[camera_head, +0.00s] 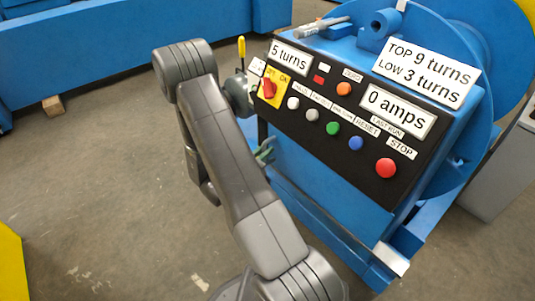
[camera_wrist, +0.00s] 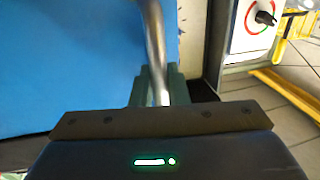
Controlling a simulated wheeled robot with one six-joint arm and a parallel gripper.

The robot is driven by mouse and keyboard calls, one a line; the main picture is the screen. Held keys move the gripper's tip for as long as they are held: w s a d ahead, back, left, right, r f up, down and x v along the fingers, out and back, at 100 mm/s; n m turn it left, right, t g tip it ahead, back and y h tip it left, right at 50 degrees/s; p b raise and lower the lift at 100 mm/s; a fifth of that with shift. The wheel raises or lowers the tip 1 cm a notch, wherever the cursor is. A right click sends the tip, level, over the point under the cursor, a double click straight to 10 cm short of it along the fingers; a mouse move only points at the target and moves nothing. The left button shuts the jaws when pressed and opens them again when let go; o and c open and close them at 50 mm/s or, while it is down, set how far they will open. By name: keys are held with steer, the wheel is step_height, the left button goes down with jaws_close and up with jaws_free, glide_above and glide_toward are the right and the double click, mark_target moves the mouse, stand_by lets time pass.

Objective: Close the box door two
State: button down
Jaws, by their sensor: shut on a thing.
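My gripper (camera_wrist: 155,88) has green fingers and is shut on a curved metal bar (camera_wrist: 154,40) in the wrist view. The bar rises from between the fingers to the top edge and looks like a handle. A plain blue panel (camera_wrist: 65,65) fills the left behind it; I cannot tell whether it is box door two, or whether it is open or closed. In the head view only a bit of my green fingers (camera_head: 265,152) shows, beside the blue machine's left side and partly behind my arm. The bar is hidden there.
The blue machine (camera_head: 335,180) carries a control panel with a red switch, coloured buttons and signs. In the wrist view a white box (camera_wrist: 252,30) with a black knob stands at the right, near yellow floor framing (camera_wrist: 298,95). Open floor (camera_head: 90,180) lies left of my arm.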

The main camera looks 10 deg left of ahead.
steer(key=w+a, duration=0.4)
steer(key=a, duration=0.2)
steer(key=shift+w, duration=0.25)
steer(key=c, duration=1.5)
jaws_free()
steer(key=p+v, duration=0.3)
steer(key=v, duration=1)
steer(key=shift+s+a, duration=0.15)
steer(key=shift+s, duration=0.2)
steer(key=shift+w, duration=0.1)
